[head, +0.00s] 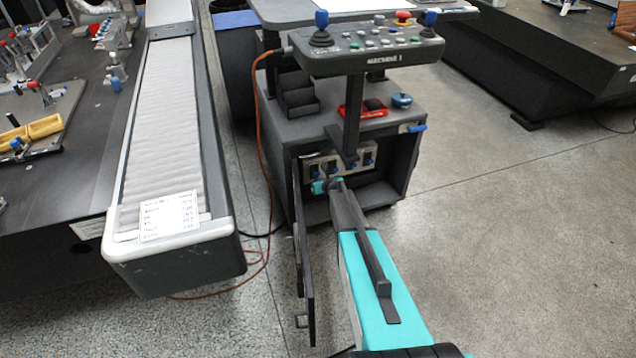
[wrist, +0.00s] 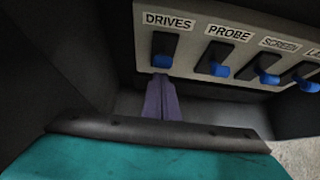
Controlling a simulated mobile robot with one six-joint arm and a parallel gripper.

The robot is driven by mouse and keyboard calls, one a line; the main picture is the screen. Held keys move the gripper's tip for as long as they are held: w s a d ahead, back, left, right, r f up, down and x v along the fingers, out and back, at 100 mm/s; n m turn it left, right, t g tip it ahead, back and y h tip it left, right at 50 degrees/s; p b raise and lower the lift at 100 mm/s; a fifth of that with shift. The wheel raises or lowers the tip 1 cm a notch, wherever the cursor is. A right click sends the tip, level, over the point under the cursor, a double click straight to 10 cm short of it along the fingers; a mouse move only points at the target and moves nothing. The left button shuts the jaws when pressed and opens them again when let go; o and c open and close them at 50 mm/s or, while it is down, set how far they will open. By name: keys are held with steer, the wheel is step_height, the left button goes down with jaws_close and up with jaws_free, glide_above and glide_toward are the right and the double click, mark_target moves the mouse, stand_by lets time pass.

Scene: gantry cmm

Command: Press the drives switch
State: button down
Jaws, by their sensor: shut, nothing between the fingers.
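The drives switch (wrist: 165,47) is the leftmost in a row on a pale panel (wrist: 194,40), under the label DRIVES in the wrist view. It is a black rocker body with a blue lever end at its lower edge. My gripper (wrist: 161,80) is shut and empty. Its purple-grey fingertips are right below the blue lever, very close to it; I cannot tell whether they touch. In the head view my gripper (head: 326,187) reaches into the open cabinet (head: 408,150), just below the left end of the switch panel (head: 340,156).
Neighbouring PROBE (wrist: 216,56) and SCREEN (wrist: 268,65) switches sit to the right, with another beyond. The cabinet door (head: 304,255) stands open left of my arm. The control console (head: 365,60) overhangs the cabinet. An orange cable (head: 262,150) runs down to the floor.

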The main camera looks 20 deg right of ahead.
steer(key=shift+r, duration=0.25)
steer(key=shift+f, duration=0.1)
steer(key=s+r+p, duration=0.1)
steer(key=s+r, duration=0.3)
steer(key=r, duration=0.4)
steer(key=shift+s+a+r, duration=0.2)
steer(key=shift+s, duration=0.1)
stand_by(0.6)
steer(key=shift+s, duration=0.15)
stand_by(0.5)
